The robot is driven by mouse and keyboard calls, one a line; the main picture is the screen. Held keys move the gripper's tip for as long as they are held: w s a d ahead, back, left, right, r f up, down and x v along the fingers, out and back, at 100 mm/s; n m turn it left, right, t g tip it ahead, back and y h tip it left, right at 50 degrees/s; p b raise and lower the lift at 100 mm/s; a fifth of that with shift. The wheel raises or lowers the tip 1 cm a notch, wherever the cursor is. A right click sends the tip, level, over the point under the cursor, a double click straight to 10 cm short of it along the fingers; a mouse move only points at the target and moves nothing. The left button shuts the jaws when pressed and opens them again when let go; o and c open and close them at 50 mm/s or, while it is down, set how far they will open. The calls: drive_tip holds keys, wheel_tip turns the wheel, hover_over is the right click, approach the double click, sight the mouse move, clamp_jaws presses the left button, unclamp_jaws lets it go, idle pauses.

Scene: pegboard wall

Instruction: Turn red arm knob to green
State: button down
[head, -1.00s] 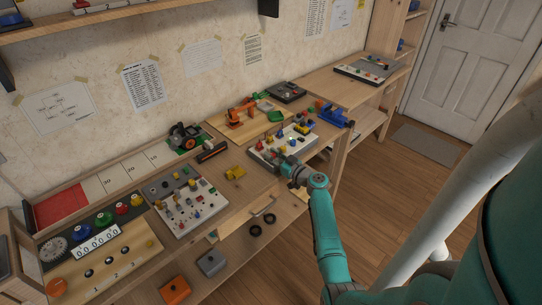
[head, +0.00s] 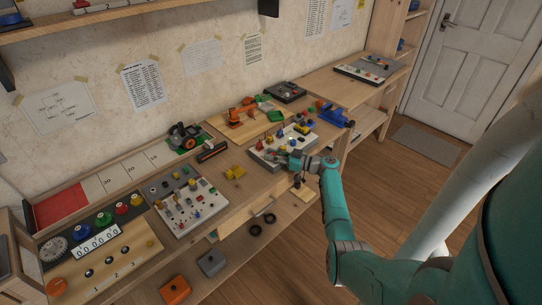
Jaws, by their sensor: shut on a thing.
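A white control board (head: 262,158) with several small coloured knobs and pegs lies on the bench near its front edge, in the middle of the head view. My gripper (head: 296,160) is low over the board's right front part, reaching in from the right. It is shut on a small knob there, which the fingers mostly hide. I cannot make out the knob's red arm or any green mark beside it at this size. Yellow, blue and red pieces (head: 299,128) stand on the board behind the gripper.
An orange toy arm (head: 240,115) on a wooden board stands behind, with a blue vise (head: 331,115) at the right. Open floor (head: 400,180) is at the right.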

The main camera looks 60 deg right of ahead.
drive_tip(key=c, duration=0.9)
unclamp_jaws()
drive_tip(key=shift+h, duration=0.3)
drive_tip(key=shift+a+f+m+h, duration=0.1)
drive_tip(key=shift+m+h, duration=0.7)
drive_tip(key=shift+h, duration=0.1)
drive_tip(key=m+h, duration=0.3)
drive_tip(key=h, duration=0.2)
drive_tip(key=shift+w, duration=0.1)
drive_tip(key=m+g+h, duration=0.1)
drive_tip(key=h, duration=0.1)
drive_tip(key=m+h, duration=0.2)
drive_tip(key=h, duration=0.1)
drive_tip(key=shift+m+g, duration=0.3)
drive_tip(key=shift+g, duration=0.1)
drive_tip(key=shift+f+m+g+h, duration=0.1)
drive_tip(key=shift+m+g+h, duration=0.65)
drive_tip(key=shift+h, duration=0.25)
drive_tip(key=shift+m+g+h, duration=0.25)
drive_tip(key=shift+m+h, duration=0.2)
drive_tip(key=shift+h, duration=0.15)
